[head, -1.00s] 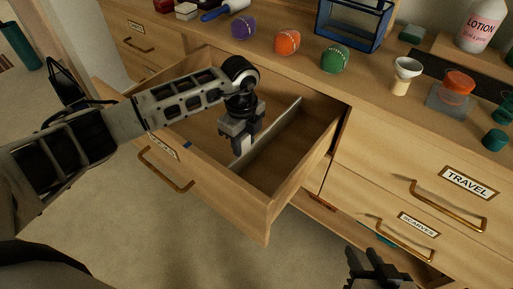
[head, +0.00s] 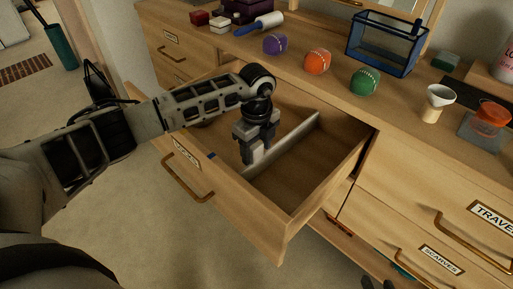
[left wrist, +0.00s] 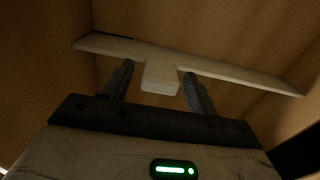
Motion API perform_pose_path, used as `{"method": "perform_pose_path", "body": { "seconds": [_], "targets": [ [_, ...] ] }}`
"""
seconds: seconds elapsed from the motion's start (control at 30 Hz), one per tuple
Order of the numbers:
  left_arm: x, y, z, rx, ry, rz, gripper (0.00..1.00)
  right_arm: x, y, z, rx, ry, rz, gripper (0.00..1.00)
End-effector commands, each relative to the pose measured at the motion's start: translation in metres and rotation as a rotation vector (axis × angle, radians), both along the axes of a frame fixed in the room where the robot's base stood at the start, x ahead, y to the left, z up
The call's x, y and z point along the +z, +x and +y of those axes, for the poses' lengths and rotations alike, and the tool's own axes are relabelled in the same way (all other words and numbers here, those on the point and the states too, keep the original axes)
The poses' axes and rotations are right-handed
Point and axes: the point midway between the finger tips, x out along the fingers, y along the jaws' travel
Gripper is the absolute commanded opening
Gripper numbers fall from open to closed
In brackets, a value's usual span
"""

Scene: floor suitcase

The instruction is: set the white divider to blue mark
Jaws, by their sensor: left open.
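The white divider (head: 295,138) stands across the inside of the open drawer, with its near end by the drawer front. A small blue mark (head: 211,155) is on the drawer front's top edge, left of the divider. My left gripper (head: 255,155) points down into the drawer at the divider's near part. In the left wrist view the divider (left wrist: 235,73) has a pale block-like tab, which sits between the open fingers of my left gripper (left wrist: 157,90), with gaps on both sides. Only dark tips of my right gripper (head: 378,284) show at the bottom edge; their opening is unclear.
The drawer (head: 315,185) looks otherwise empty, its walls close around my left gripper. On the dresser top are purple (head: 275,43), orange (head: 317,61) and green (head: 365,81) balls, a blue-framed glass box (head: 385,45) and a lint roller (head: 262,22).

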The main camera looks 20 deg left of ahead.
Motion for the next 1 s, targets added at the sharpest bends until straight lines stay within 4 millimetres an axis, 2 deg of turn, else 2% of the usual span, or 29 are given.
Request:
{"method": "perform_pose_path", "body": {
  "seconds": [0.17,0.4,0.6,0.8,1.0],
  "targets": [
    [0.033,0.001,0.0,-0.001,-0.001,-0.007,0.58,0.001,0.0,0.0,0.0,-0.002,0.0,0.33],
    [0.092,0.001,0.0,-0.001,-0.001,-0.007,0.58,0.001,0.001,0.0,0.0,-0.006,-0.001,0.33],
    [0.131,0.001,0.0,0.0,-0.001,-0.005,0.58,0.003,0.004,0.0,0.0,-0.006,-0.009,0.33],
    [0.151,0.0,0.0,0.0,-0.001,-0.002,0.58,0.003,0.004,0.0,0.0,-0.006,-0.009,0.33],
    [0.155,0.0,0.0,0.0,0.0,-0.001,0.58,0.003,0.004,0.0,0.001,-0.005,-0.009,0.33]
  ]
}}
